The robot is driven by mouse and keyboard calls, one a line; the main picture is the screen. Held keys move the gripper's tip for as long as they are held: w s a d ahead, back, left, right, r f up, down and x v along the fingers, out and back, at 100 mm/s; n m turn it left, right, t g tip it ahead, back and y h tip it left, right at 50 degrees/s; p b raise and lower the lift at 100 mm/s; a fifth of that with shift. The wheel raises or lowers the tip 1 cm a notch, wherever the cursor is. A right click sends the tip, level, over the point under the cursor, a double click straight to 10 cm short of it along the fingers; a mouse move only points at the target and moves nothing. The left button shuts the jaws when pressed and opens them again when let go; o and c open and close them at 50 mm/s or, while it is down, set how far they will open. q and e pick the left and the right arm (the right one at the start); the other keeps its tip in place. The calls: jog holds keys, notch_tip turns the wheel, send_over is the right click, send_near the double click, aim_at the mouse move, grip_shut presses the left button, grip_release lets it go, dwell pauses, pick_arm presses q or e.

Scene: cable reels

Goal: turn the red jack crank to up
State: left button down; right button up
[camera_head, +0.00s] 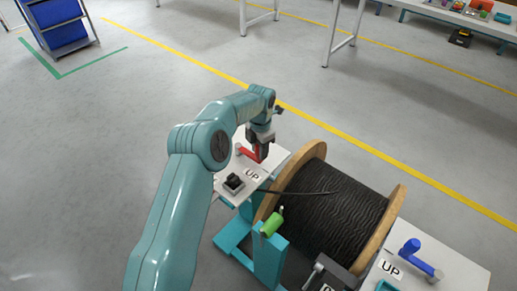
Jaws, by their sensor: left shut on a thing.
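The red jack crank (247,153) sits on the white top plate (225,196) of the left jack stand, beside an "UP" label (252,174). My left gripper (258,153) reaches in from the left over this plate and is shut on the crank. The gripper and wrist hide part of the crank, so its exact angle is hard to read.
A wooden cable reel (335,205) with black cable stands right of the plate. A green handle (271,222) is in front of it. A blue crank (411,247) sits on the right stand's plate (450,258). Open grey floor (90,150) lies to the left.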

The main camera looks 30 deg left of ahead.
pick_arm(q)
jog(key=shift+w+d, duration=0.15)
jog(key=shift+d, duration=0.05)
jog(key=c, duration=1.2)
grip_release()
jog(key=o, duration=0.4)
jog(key=shift+w, duration=0.1)
jog(key=shift+o, duration=0.2)
jog(key=shift+a, duration=0.15)
jog(key=shift+r, duration=0.2)
notch_tip(320, 180, up, 16)
jog(key=p, duration=0.3)
